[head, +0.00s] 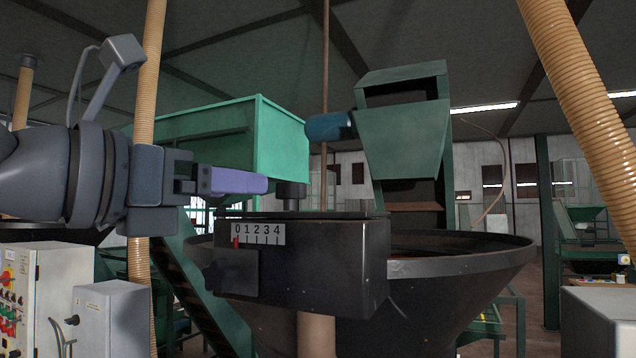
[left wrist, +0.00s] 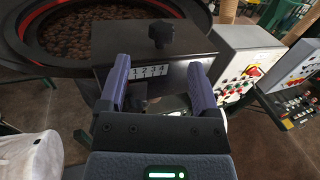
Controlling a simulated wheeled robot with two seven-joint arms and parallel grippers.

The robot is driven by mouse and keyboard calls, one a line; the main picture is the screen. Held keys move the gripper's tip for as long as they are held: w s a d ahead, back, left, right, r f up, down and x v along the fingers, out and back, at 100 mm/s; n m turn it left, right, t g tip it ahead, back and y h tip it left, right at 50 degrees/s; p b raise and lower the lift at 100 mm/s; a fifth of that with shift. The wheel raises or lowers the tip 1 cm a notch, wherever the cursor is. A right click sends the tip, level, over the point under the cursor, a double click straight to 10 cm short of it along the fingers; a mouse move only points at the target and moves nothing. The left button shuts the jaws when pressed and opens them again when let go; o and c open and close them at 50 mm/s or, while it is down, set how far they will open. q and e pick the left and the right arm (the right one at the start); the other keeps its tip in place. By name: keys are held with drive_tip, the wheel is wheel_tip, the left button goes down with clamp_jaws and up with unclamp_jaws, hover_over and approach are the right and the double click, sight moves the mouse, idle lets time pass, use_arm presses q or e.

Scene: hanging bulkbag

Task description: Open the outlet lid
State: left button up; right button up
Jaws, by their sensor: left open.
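The outlet is a black box (head: 340,262) on the front of a large dark hopper. Its front carries a white scale (head: 257,234) marked 0 to 4, with a red pointer at 0. A dark plate (head: 238,272) sits under the scale at the left; I cannot tell whether it is the lid. A black knob (head: 291,195) stands on top of the box and also shows in the left wrist view (left wrist: 161,33).
Control cabinets (head: 30,290) stand at lower left. A ribbed tan hose (head: 575,90) crosses the upper right. A white bulky object (left wrist: 30,155) is at the wrist view's lower left.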

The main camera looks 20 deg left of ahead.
sight(279, 189)
use_arm(q)
drive_tip(key=p+x, duration=0.1)
drive_tip(key=x, duration=0.2)
drive_tip(key=shift+w+d+r, duration=0.1)
drive_tip(key=shift+d+r, duration=0.1)
drive_tip(key=p+x, duration=0.1)
drive_tip(key=x, duration=0.4)
drive_tip(key=shift+f+p, duration=0.25)
drive_tip(key=shift+p, duration=0.15)
use_arm(e)
drive_tip(key=r, duration=0.1)
drive_tip(key=s+a+r, duration=0.1)
drive_tip(key=r, duration=0.1)
drive_tip(key=shift+s, duration=0.15)
use_arm(q)
drive_tip(key=c, duration=0.4)
clamp_jaws()
use_arm(e)
drive_tip(key=shift+d, duration=0.2)
